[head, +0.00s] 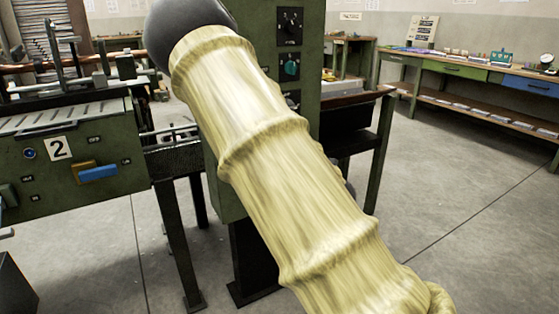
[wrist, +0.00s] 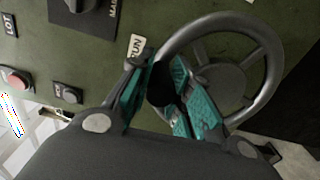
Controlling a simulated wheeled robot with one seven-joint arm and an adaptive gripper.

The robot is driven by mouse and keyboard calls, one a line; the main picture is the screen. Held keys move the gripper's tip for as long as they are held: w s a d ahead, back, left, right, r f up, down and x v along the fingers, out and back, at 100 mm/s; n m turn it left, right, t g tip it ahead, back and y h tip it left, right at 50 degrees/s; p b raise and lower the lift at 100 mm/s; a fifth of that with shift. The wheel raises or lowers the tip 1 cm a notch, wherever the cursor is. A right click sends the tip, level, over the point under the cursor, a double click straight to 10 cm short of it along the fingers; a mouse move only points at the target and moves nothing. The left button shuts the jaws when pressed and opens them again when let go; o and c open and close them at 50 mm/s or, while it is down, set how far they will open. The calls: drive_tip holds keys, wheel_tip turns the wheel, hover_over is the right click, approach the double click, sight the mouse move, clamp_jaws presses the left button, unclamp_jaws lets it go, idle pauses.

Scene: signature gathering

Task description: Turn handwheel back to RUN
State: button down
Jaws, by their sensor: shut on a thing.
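The handwheel (wrist: 266,62) is a grey metal ring with spokes on a green panel, in the right half of the wrist view. My gripper (wrist: 165,80) has teal pads and is shut on the left side of the handwheel, with its rim and a dark part, perhaps a handle, between the fingers. The RUN label (wrist: 136,45) is on the panel just left of the rim, beside my fingertips, and part of it is covered. In the head view my own pale yellow sleeved arm hides the handwheel and my gripper.
A red button (wrist: 14,79) and a grey button (wrist: 70,95) sit left in the wrist view. A machine marked 2 (head: 90,175) stands left. The floor at right is clear.

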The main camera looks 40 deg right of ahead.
drive_tip(key=shift+a, duration=0.4)
drive_tip(key=shift+w, duration=0.1)
drive_tip(key=c, duration=1.3)
unclamp_jaws()
drive_tip(key=s, duration=0.4)
drive_tip(key=s+a, duration=0.1)
drive_tip(key=s, duration=0.7)
drive_tip(key=shift+a, duration=0.15)
drive_tip(key=shift+f, duration=0.1)
